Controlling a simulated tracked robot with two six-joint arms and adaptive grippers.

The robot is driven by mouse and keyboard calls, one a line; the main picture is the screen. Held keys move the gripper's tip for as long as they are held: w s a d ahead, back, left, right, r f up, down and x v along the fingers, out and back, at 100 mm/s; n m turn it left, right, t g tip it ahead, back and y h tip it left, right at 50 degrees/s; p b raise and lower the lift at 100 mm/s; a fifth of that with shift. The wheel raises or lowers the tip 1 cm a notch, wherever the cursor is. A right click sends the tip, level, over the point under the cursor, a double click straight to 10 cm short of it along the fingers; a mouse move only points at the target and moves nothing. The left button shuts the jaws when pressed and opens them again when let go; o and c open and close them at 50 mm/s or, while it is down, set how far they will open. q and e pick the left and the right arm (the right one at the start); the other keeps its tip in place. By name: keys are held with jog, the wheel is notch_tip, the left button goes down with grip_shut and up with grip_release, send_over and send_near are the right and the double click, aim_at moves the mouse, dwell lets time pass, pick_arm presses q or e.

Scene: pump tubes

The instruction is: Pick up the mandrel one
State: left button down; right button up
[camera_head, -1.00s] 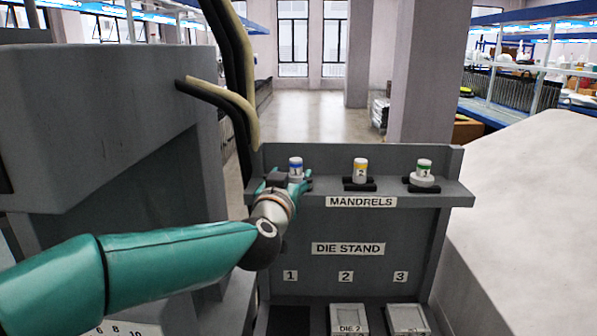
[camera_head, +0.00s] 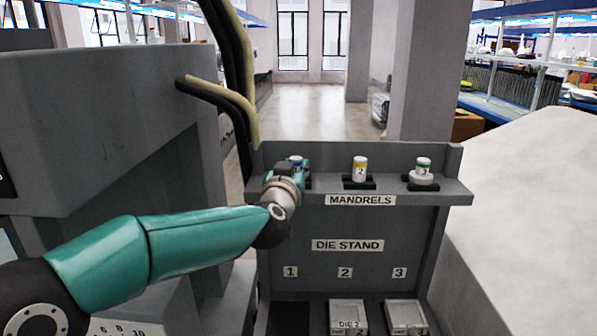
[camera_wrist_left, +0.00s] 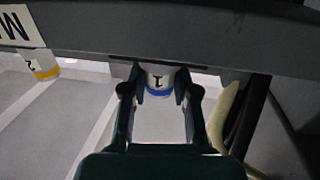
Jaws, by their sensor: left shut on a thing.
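Mandrel one (camera_wrist_left: 159,80), a white cylinder with a blue band and the number 1, sits between the fingers of my left gripper (camera_wrist_left: 160,90) in the left wrist view. The fingers are shut on it from both sides. In the head view my left gripper (camera_head: 294,172) is at the left end of the mandrel shelf (camera_head: 440,192) and hides most of mandrel one. Only its top (camera_head: 296,159) shows there. I cannot tell whether it is clear of its holder. My right gripper is not in view.
Mandrel two (camera_head: 360,169), with a yellow band, and mandrel three (camera_head: 423,172), with a green band, stand in black holders to the right. Below is the die stand with die 2 (camera_head: 348,317) and another die (camera_head: 406,318). A grey machine (camera_head: 110,130) stands close on the left.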

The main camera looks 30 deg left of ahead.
pick_arm(q)
jog(key=shift+r, duration=0.2)
notch_tip(320, 180, up, 12)
jog(key=p, duration=0.5)
notch_tip(320, 180, up, 6)
jog(key=b, duration=0.2)
send_over(295, 159)
dwell(0.3)
jog(key=shift+s, duration=0.1)
